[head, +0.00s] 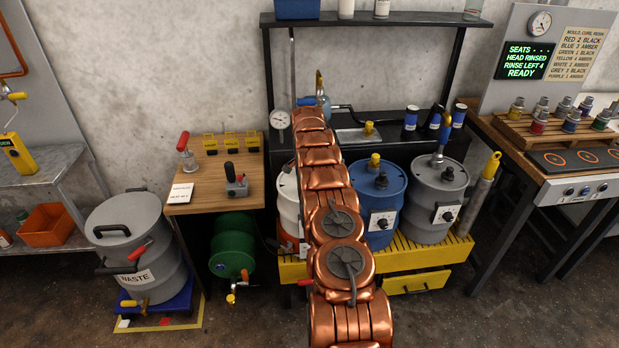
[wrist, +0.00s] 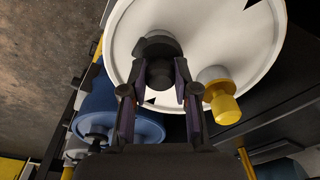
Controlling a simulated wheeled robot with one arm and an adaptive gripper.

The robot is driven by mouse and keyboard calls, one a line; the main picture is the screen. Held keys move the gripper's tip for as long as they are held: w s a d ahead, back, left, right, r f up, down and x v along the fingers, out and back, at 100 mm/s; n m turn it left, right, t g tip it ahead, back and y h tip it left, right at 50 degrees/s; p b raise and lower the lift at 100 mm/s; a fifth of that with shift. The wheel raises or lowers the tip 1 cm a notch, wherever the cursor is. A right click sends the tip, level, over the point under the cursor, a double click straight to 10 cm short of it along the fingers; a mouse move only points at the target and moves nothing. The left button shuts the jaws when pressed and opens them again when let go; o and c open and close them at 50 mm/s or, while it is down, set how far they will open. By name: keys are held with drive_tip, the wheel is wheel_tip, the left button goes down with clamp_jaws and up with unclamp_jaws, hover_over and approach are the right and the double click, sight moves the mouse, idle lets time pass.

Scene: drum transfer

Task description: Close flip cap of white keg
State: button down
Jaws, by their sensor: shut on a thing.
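In the wrist view the keg's white top (wrist: 225,40) fills the upper part of the frame. My gripper (wrist: 161,74) is over this top, with its two fingers on either side of a black cap (wrist: 158,48) and shut on it. A yellow knob on a pale collar (wrist: 224,103) stands on the keg top, to the right of the fingers. The wrist view does not clearly show whether the flip cap is up or down.
A blue drum (head: 376,215) and a grey drum (head: 433,200) stand right of the white keg on a yellow grated platform (head: 402,262). A wooden table (head: 212,190) is to the left, with a green drum (head: 232,246) below. A shelf (head: 410,19) hangs above.

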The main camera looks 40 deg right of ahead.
drive_tip(key=shift+f+g+p, duration=0.25)
drive_tip(key=shift+g+p, duration=0.05)
drive_tip(key=shift+p, duration=1.25)
drive_tip(key=c, duration=1.2)
unclamp_jaws()
drive_tip(key=shift+o, duration=0.2)
drive_tip(key=shift+r, duration=0.1)
drive_tip(key=shift+r, duration=0.15)
drive_tip(key=shift+w+a+r, duration=0.1)
drive_tip(key=shift+r, duration=1.4)
wheel_tip(320, 180, up, 3)
drive_tip(key=shift+a+r, duration=0.2)
drive_tip(key=shift+r, duration=0.35)
